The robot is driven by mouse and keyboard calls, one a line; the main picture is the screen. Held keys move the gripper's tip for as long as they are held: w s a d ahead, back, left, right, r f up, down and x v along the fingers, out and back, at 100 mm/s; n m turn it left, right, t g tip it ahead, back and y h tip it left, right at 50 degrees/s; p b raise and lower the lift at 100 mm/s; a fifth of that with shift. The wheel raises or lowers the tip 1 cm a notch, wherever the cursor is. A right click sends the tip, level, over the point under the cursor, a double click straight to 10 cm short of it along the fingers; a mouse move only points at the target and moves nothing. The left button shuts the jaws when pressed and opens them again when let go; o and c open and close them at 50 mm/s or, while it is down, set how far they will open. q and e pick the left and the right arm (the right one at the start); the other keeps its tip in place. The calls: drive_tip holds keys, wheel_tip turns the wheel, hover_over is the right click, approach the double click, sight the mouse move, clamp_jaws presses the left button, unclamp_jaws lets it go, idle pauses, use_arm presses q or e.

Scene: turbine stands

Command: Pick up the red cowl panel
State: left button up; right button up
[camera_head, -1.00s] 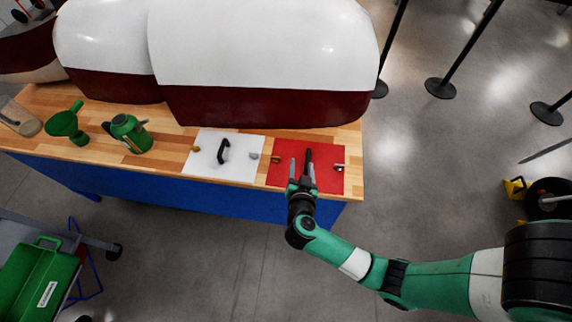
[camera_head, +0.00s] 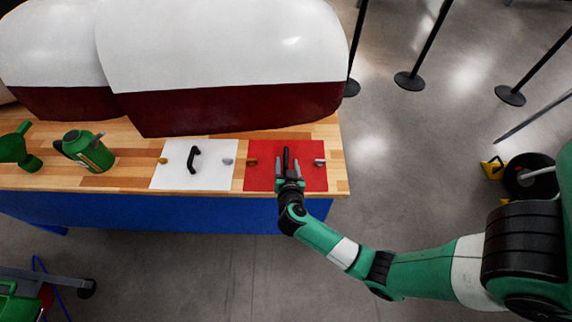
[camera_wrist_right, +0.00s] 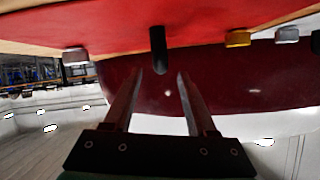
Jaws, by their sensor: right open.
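The red cowl panel (camera_head: 258,178) lies flat on the wooden workbench near its right end. A black handle (camera_head: 287,155) stands at its middle, with a gold latch at its left edge and a silver latch (camera_head: 320,162) at its right edge. My right gripper (camera_head: 288,165) is open over the panel, its fingers on either side of the handle. In the right wrist view, the red panel (camera_wrist_right: 110,38) fills the top and the handle (camera_wrist_right: 157,48) shows between the open fingertips (camera_wrist_right: 160,73). Contact with the handle is not visible. My left gripper is not in view.
A white panel (camera_head: 170,181) with a black handle lies just left of the red one. A large white and dark red housing (camera_head: 225,50) stands behind. A green jug (camera_head: 84,150) and a green funnel stand at the left. Black posts stand on the floor at right.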

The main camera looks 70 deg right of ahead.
sight(286, 159)
drive_tip(key=b+x, duration=0.1)
drive_tip(key=x, duration=0.1)
drive_tip(key=b+x, duration=0.2)
drive_tip(key=shift+d+f, duration=0.15)
drive_tip(key=shift+f, duration=0.15)
drive_tip(key=shift+w+d, duration=0.2)
drive_tip(key=shift+d, duration=0.05)
drive_tip(key=shift+r, duration=0.1)
clamp_jaws()
idle(0.7)
